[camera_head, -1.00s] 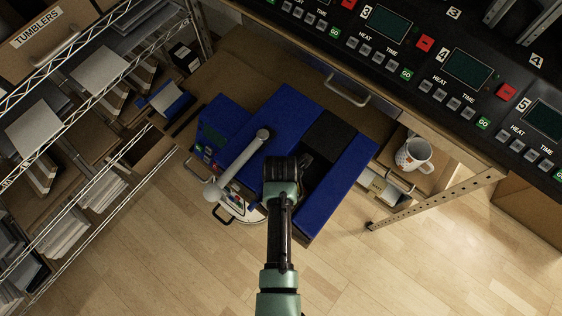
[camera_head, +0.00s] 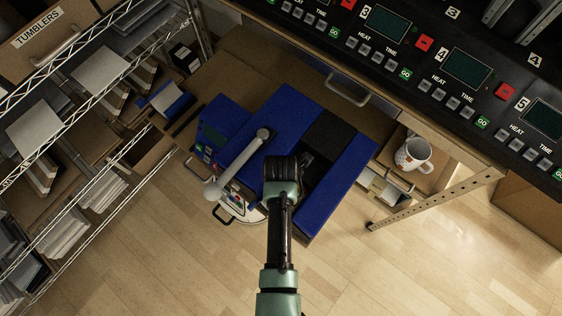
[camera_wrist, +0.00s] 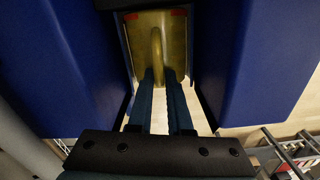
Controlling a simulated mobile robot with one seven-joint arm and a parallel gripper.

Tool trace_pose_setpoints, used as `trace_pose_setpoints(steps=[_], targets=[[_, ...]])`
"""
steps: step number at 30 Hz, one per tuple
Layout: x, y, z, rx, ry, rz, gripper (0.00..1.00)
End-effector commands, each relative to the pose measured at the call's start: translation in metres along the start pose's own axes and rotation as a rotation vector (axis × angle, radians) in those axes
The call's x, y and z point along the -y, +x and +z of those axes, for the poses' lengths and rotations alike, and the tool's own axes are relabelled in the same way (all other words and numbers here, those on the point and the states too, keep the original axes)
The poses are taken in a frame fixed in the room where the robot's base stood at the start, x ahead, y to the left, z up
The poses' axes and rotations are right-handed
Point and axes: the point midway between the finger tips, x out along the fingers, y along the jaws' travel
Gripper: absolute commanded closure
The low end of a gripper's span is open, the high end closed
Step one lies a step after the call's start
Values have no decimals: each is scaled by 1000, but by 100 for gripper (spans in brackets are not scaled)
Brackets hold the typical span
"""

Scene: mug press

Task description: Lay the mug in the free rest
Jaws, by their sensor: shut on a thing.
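A yellow-olive mug (camera_wrist: 137,45) with red marks near its far end shows in the wrist view, its handle (camera_wrist: 156,47) facing the camera. My gripper (camera_wrist: 164,73) is shut on that handle. The mug sits in the gap between two blue padded blocks, the left one (camera_wrist: 65,60) and the right one (camera_wrist: 255,60). Whether it touches a surface beneath is hidden. In the head view my arm covers the mug, over the front of the dark channel (camera_head: 327,138) between the blue blocks (camera_head: 284,108) and (camera_head: 342,188).
A grey lever (camera_head: 238,166) and a blue control box (camera_head: 215,130) stand left of my arm. A white patterned mug (camera_head: 413,154) stands on a shelf at the right. A wire rack is at the left; a black control panel (camera_head: 455,75) runs along the upper right.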

Motion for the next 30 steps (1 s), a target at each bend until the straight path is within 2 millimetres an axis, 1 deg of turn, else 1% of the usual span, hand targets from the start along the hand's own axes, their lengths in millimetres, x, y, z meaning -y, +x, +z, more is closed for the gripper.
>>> trace_pose_setpoints(steps=[1,23,30], targets=[[4,8,-5,-12,-1,-7,100],[3,3,-6,-12,-2,-6,100],[5,2,-14,-14,-5,-9,100]])
